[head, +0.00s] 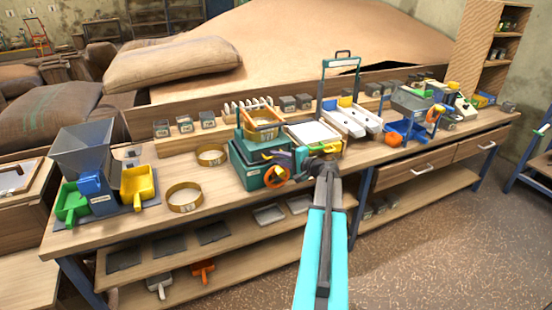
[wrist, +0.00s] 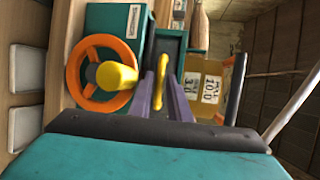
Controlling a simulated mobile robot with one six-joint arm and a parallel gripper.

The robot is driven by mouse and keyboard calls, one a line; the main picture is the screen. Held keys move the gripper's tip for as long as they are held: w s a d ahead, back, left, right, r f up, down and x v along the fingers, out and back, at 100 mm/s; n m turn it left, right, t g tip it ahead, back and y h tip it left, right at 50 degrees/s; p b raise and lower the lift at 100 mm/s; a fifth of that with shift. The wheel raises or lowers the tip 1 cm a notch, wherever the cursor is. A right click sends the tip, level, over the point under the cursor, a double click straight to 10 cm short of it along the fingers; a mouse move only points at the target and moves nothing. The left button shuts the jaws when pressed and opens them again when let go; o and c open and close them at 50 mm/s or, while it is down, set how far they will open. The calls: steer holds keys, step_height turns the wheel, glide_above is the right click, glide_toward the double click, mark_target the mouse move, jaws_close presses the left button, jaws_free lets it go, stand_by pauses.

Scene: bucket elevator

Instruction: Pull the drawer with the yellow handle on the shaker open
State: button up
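The shaker (head: 246,163) is a green box on the bench. A brass sieve sits on top, and an orange wheel (head: 277,177) with a yellow knob (wrist: 116,75) is on its side. In the wrist view the yellow drawer handle (wrist: 161,86) stands upright between the purple fingers of my gripper (wrist: 167,80). A green tray-like part (wrist: 170,45), dark inside, lies just beyond the fingers. How far the drawer stands out is unclear. In the head view my arm hides part of this area.
The wheel is close on the left of my fingers in the wrist view. A labelled yellow-brown box (wrist: 205,85) is close on the right. Brass sieve rings (head: 185,197) and a grey hopper machine (head: 88,160) stand left on the bench. A white-topped tray (head: 314,133) stands right of the shaker.

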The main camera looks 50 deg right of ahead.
steer(key=shift+c, duration=0.5)
jaws_close()
stand_by(1.0)
